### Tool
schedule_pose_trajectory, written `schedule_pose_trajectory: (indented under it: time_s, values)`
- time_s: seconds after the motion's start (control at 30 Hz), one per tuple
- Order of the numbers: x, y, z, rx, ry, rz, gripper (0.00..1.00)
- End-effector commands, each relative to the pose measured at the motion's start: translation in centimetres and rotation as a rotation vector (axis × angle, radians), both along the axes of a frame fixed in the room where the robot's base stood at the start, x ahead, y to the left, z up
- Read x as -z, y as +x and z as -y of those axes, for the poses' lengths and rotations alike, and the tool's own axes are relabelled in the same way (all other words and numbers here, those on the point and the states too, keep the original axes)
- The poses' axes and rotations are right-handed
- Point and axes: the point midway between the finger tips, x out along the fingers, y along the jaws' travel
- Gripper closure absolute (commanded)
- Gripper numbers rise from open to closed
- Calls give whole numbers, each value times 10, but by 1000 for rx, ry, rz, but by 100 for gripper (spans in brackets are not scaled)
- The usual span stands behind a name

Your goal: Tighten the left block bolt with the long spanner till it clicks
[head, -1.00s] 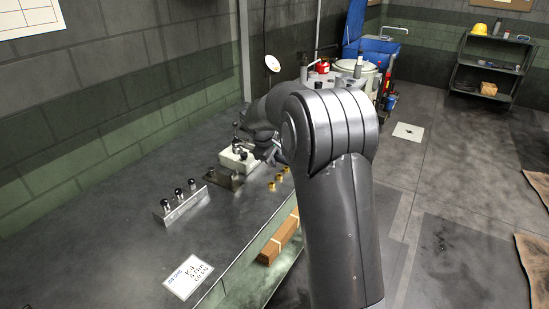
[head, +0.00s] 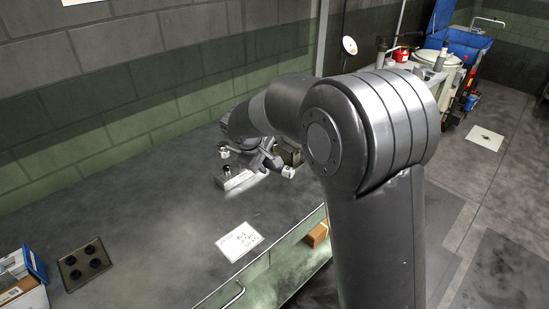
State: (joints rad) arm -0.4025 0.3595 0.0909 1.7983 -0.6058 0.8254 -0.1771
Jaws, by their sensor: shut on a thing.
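My gripper (head: 262,160) is low over the bench, at the end of my arm, just above and right of a grey metal rack (head: 236,183). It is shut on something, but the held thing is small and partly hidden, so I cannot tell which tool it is. Silver round-ended parts show on both sides of the gripper. One black-topped piece (head: 227,171) stands at the rack's left end; the rest of the rack's top is partly covered. A dark block (head: 289,153) shows just right of the gripper, mostly behind my arm. I cannot make out the left block bolt.
A white handwritten card (head: 239,241) lies on the grey bench (head: 150,235). A brick wall stands behind. The bench between plate and rack is clear.

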Motion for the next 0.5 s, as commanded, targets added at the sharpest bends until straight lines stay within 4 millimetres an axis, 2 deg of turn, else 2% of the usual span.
schedule_pose_trajectory:
  time_s: [0.5]
  values:
    - [38,0,0,0,-1,0,100]
